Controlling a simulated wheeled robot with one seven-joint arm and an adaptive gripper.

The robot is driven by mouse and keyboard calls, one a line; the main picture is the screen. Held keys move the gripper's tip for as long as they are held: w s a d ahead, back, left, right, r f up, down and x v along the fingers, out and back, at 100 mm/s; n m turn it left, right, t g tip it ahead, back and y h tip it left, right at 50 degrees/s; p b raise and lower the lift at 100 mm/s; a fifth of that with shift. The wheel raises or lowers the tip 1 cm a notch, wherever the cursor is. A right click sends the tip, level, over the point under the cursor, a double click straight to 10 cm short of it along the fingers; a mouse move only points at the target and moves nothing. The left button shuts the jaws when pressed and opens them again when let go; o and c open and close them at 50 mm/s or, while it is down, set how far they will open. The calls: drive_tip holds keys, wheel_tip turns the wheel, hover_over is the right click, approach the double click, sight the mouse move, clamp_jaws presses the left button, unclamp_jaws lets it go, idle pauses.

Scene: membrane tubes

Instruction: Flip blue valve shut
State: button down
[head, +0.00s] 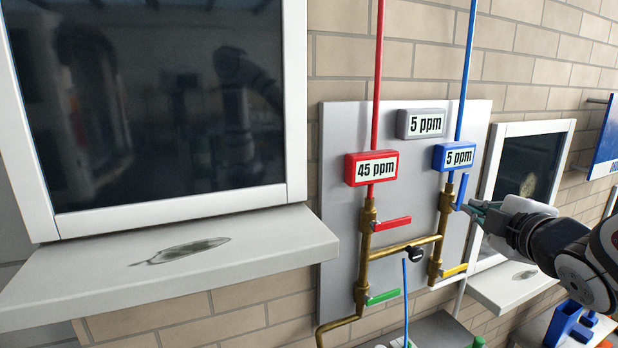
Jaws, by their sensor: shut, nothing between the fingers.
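The blue valve handle (461,191) is on the brass pipe at the right of the grey panel, below the blue 5 ppm box (454,156). The handle stands nearly upright, almost along the pipe. My gripper (469,209) reaches in from the right with its fingers shut and empty. Its fingertips are beside the lower end of the blue handle, just to its right. I cannot tell whether they touch it.
A red handle (392,223), a green handle (384,297) and a yellow handle (455,271) stick out sideways from the brass pipes. A red 45 ppm box (371,168) is to the left. A white-framed window (296,100) with a ledge (200,262) fills the left.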

sight(461, 192)
drive_tip(key=shift+a+n+t+y, duration=0.1)
drive_tip(key=shift+n+t+y, duration=0.5)
drive_tip(key=shift+n, duration=0.45)
drive_tip(key=shift+a+n+t+y, duration=0.1)
drive_tip(key=shift+n+t+y, duration=0.3)
drive_tip(key=shift+n+y, duration=0.55)
drive_tip(key=shift+w, duration=0.15)
drive_tip(key=w+d, duration=0.3)
drive_tip(key=w, duration=0.8)
drive_tip(key=shift+f, duration=0.15)
drive_tip(key=shift+d, duration=0.1)
